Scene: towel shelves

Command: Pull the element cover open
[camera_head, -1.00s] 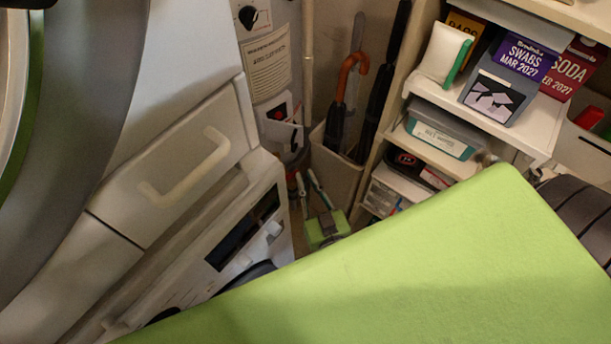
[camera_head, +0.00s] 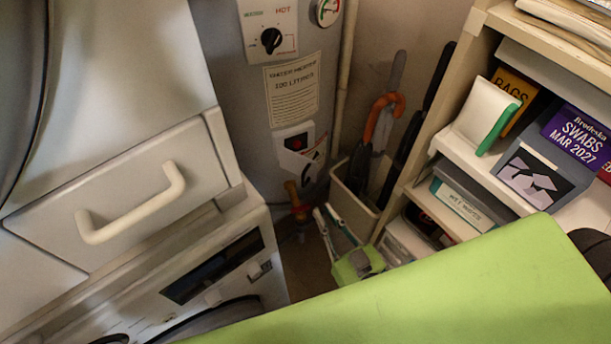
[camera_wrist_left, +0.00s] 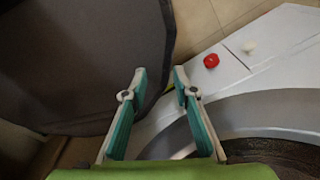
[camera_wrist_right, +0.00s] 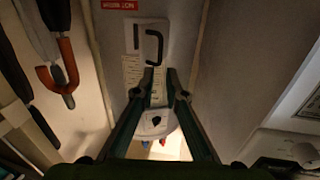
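The water heater (camera_head: 228,75) is a grey cylinder behind the drawer. Low on it, below a printed label, sits a white element cover (camera_head: 283,137) with dark and red markings, partly hard to make out. In the right wrist view, which looks upside down, the cover (camera_wrist_right: 138,36) carries a black bent handle (camera_wrist_right: 154,45). My right gripper (camera_head: 323,208) is below the cover in the head view, apart from it. Its fingers (camera_wrist_right: 162,76) are open with nothing held between them, their tips near the handle in that picture. My left gripper (camera_wrist_left: 159,74) is open and empty, outside the head view.
A bin (camera_head: 352,196) with an umbrella stands right of the heater, beside a loaded shelf (camera_head: 478,150). A drawer with a white handle (camera_head: 135,207) and a white machine (camera_head: 165,315) crowd the left. A dark panel (camera_wrist_left: 85,60) is close to my left gripper.

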